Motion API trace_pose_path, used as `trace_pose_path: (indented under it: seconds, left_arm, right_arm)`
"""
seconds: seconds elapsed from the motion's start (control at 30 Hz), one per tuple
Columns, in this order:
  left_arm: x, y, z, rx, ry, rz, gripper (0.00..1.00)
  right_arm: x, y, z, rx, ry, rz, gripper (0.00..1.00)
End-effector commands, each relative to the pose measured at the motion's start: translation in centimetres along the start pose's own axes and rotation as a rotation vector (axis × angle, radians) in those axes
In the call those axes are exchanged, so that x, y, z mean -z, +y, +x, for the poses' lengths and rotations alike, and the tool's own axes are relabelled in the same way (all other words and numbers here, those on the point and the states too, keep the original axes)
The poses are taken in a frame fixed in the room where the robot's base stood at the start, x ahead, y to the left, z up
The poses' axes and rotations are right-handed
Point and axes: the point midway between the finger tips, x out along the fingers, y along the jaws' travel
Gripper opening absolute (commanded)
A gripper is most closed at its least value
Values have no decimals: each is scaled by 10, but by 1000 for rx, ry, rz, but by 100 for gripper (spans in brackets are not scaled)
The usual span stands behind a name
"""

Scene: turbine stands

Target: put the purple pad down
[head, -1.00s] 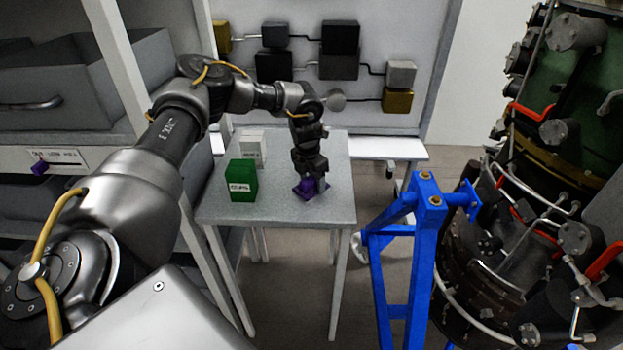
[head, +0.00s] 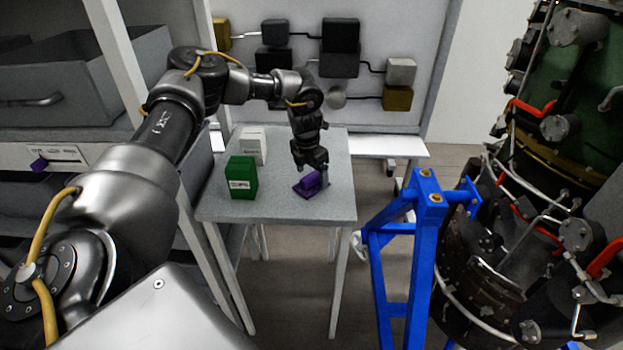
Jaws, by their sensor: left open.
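The purple pad (head: 307,185) lies on the grey table (head: 280,211), toward its right side. It has a flat base with a raised block on top. My left gripper (head: 312,172) is open just above and around the pad's raised part. Whether a finger still touches the pad is too small to tell. My right gripper is not in view.
A green box (head: 242,177) and a white box (head: 253,146) stand on the table left of the pad. A blue stand (head: 425,230) and the turbine (head: 500,230) are to the right. Shelves with a grey bin (head: 60,85) are at the left.

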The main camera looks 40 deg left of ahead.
Motion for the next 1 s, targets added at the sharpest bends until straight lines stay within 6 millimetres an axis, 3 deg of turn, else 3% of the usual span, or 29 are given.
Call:
trace_pose_path:
  seconds: [0.3,0.5,1.0]
  left_arm:
    - [0,0,-66,1,-5,1,85]
    - [0,0,-92,1,-3,0,85]
    - [0,0,-99,1,-1,0,85]
  right_arm:
    - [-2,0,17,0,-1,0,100]
    - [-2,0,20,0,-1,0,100]
    - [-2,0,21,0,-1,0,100]
